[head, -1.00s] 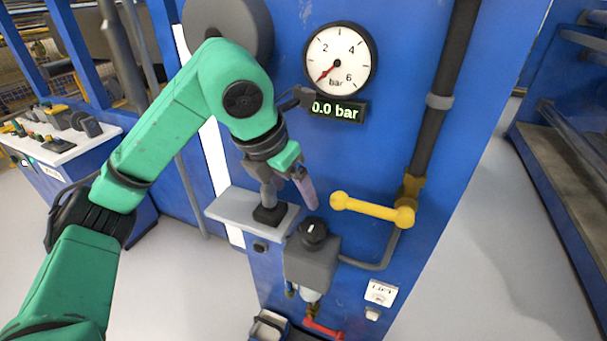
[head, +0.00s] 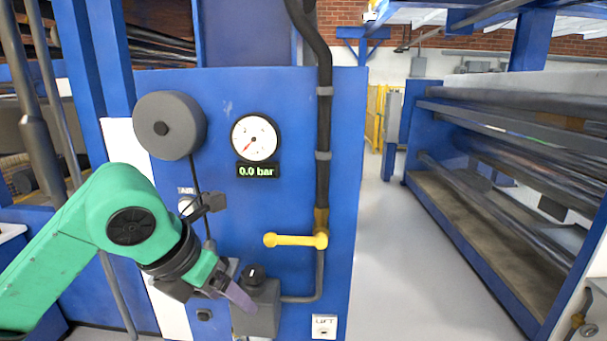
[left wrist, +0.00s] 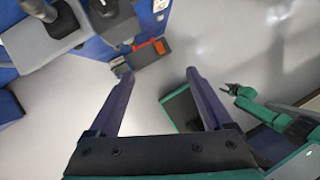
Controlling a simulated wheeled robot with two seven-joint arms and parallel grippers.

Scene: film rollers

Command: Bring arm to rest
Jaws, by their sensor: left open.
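My left arm comes in from the left in the head view, raised and bent in front of a blue panel (head: 345,200). Its gripper (head: 234,287) is by the grey box with a black knob (head: 256,305), overlapping it in the picture; I cannot tell whether they touch.
A dial gauge (head: 255,138) with a 0.0 bar display (head: 257,171) is on the panel. A yellow lever (head: 292,240) lies level beside a dark pipe (head: 323,130). A red part (left wrist: 138,56) is low by the panel. Open floor (head: 385,260) lies right, before a blue roller rack (head: 470,205).

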